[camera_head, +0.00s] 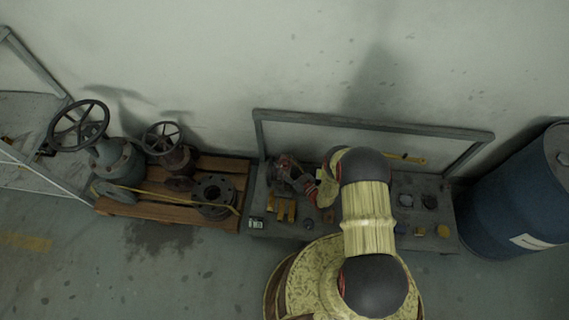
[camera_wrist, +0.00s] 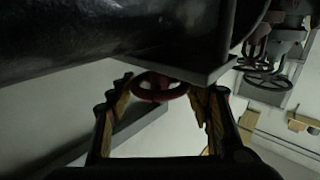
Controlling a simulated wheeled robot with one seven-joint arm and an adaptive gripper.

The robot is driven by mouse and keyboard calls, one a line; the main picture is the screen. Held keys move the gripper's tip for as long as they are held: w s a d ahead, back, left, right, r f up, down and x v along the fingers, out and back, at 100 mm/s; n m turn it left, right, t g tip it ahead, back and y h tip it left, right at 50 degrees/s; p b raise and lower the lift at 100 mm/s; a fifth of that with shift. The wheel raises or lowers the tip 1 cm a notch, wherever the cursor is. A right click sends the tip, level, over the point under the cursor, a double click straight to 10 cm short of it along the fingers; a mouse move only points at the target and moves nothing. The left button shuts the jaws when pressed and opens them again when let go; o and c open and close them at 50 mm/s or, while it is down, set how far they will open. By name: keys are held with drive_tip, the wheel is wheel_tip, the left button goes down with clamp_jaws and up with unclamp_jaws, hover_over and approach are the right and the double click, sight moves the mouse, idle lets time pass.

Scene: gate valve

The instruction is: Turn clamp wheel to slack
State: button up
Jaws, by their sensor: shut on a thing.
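The clamp wheel (camera_wrist: 160,95) is a small dark red handwheel, seen in the wrist view just under a grey plate-like part (camera_wrist: 195,70). My gripper (camera_wrist: 160,88) reaches up to it, one finger on each side, and is shut on its rim. Exact finger contact is dim and hard to see. A large black rounded body (camera_wrist: 90,40) fills the top left of the wrist view. In the head view, a dark valve-like assembly (camera_head: 285,172) with red bits sits on the bench (camera_head: 285,228), left of my arm. My arm hides part of it, and the wheel cannot be made out there.
Left of the bench, a wooden pallet (camera_head: 150,208) holds valves with large handwheels (camera_head: 78,125). Yellow blocks (camera_head: 286,212) and small parts lie on the bench. A low frame (camera_head: 375,122) stands along its back. A blue drum (camera_head: 515,195) stands right. Floor in front is clear.

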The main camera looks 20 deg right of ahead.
drive_tip(key=o, duration=0.9)
drive_tip(key=v, duration=1.2)
